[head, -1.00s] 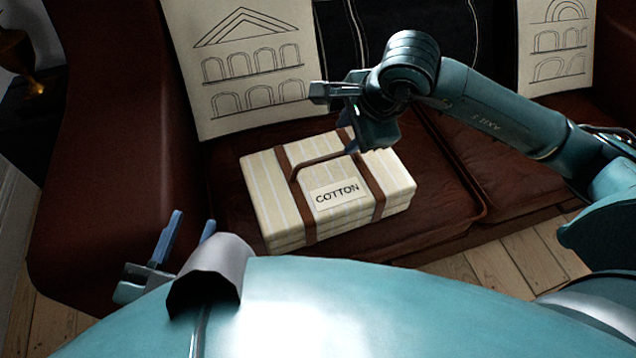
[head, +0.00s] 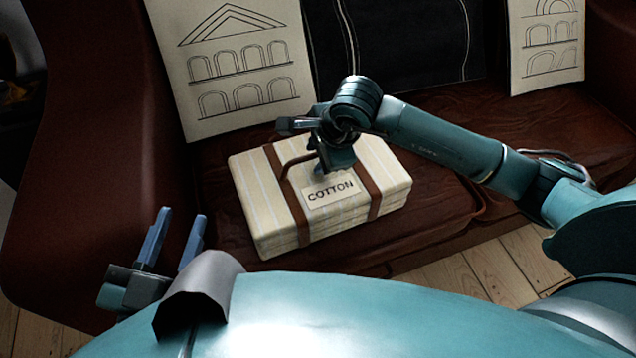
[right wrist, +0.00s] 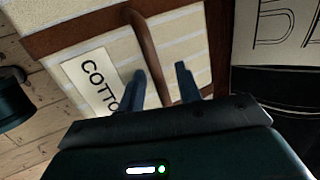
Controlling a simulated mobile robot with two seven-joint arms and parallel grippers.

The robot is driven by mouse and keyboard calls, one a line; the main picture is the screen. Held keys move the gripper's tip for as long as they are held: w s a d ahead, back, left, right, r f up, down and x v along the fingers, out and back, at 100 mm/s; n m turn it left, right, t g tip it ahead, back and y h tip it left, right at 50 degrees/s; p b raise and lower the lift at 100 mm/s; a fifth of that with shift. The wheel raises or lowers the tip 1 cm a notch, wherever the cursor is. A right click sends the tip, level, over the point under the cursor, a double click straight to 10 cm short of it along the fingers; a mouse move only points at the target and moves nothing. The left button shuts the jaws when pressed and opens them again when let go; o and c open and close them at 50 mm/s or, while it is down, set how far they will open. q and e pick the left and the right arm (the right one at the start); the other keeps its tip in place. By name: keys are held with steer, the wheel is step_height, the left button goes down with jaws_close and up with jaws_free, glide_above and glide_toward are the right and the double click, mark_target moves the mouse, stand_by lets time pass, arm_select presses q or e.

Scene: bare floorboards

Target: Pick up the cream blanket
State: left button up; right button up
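The cream blanket (head: 262,200) is a folded, striped bundle with brown straps, a brown handle and a label reading COTTON. It lies on the seat of the dark red sofa and also shows in the right wrist view (right wrist: 190,45). My right gripper (head: 322,168) is over the top of the blanket, by the handle. In the right wrist view its two fingers (right wrist: 161,85) are apart, with the brown handle strap running between them; whether they touch it I cannot tell. My left gripper (head: 172,240) is open and empty at the lower left, away from the blanket.
The sofa (head: 85,150) has a tall arm at the left. Cream cushions with arch drawings (head: 235,75) (head: 545,45) and a dark cushion (head: 400,45) lean on its back. Floorboards (head: 490,275) show in front. The seat right of the blanket is partly under my right arm.

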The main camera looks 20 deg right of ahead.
steer(key=shift+c, duration=0.3)
jaws_close()
stand_by(0.9)
steer(key=shift+r, duration=0.15)
